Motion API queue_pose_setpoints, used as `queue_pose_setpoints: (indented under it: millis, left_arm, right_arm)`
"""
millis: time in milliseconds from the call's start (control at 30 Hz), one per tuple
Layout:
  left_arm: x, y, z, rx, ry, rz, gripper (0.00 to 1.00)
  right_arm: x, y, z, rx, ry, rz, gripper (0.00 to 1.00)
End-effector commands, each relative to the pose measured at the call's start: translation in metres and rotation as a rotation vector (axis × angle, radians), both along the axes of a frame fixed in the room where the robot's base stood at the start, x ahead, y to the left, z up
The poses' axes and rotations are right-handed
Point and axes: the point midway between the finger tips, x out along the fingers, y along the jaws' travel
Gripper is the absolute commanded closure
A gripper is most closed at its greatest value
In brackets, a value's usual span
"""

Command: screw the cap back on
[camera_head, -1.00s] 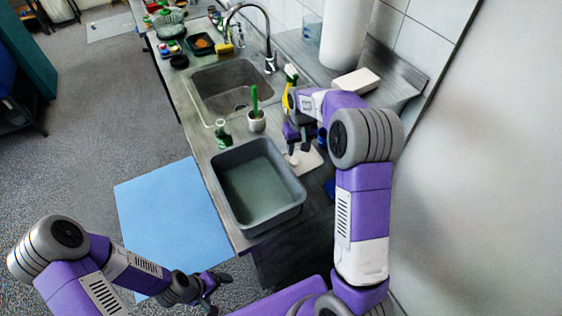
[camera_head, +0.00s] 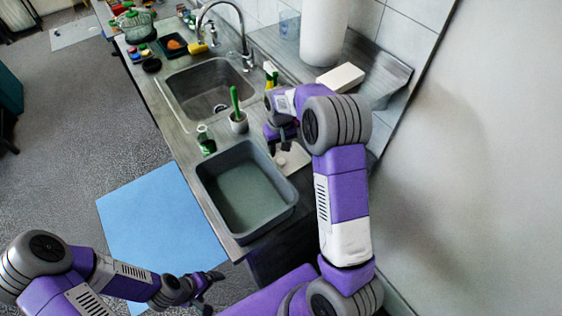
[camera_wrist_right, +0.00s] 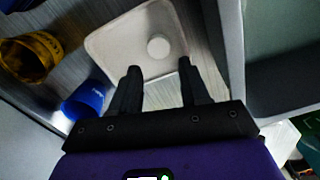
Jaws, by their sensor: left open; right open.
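A small round white cap (camera_wrist_right: 158,47) lies on a pale square tray (camera_wrist_right: 115,52) in the right wrist view. The tray also shows in the head view (camera_head: 296,158), partly hidden by my right arm. My right gripper (camera_wrist_right: 158,75) is open and empty, its fingers pointing toward the tray with the cap between and beyond the fingertips. In the head view my right gripper (camera_head: 282,142) is over the tray. My left gripper (camera_head: 213,288) is open and empty, low at the left, away from the counter. A small green bottle (camera_head: 206,142) stands behind the basin; its top is too small to judge.
A grey basin (camera_head: 203,178) sits on the counter beside the tray. A blue object (camera_wrist_right: 87,100) and a yellow-brown container (camera_wrist_right: 30,57) lie left of the tray. A pot with a green brush (camera_head: 238,121), a spray bottle (camera_head: 270,75) and a sink (camera_head: 205,92) are farther back.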

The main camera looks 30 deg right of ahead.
Motion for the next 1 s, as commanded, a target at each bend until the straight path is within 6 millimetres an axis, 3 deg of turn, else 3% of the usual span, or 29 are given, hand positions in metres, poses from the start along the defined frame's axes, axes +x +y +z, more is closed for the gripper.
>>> queue_pose_setpoints:
  millis: [167, 533, 933, 1000]
  left_arm:
    - [0.0, 0.0, 0.0, 0.0, 0.0, 0.0, 0.07]
    - [0.0, 0.0, -0.002, 0.0, 0.0, 0.0, 0.07]
    - [0.0, 0.0, -0.002, 0.0, 0.0, 0.0, 0.07]
    - [0.0, 0.0, -0.002, 0.0, 0.0, 0.0, 0.07]
  right_arm:
    - [0.0, 0.0, -0.001, 0.0, 0.0, 0.0, 0.54]
    - [-0.006, 0.0, -0.049, 0.0, 0.002, 0.0, 0.54]
    - [-0.006, 0.0, -0.051, 0.001, -0.001, 0.001, 0.54]
    - [-0.006, 0.0, -0.051, 0.001, -0.001, 0.001, 0.65]
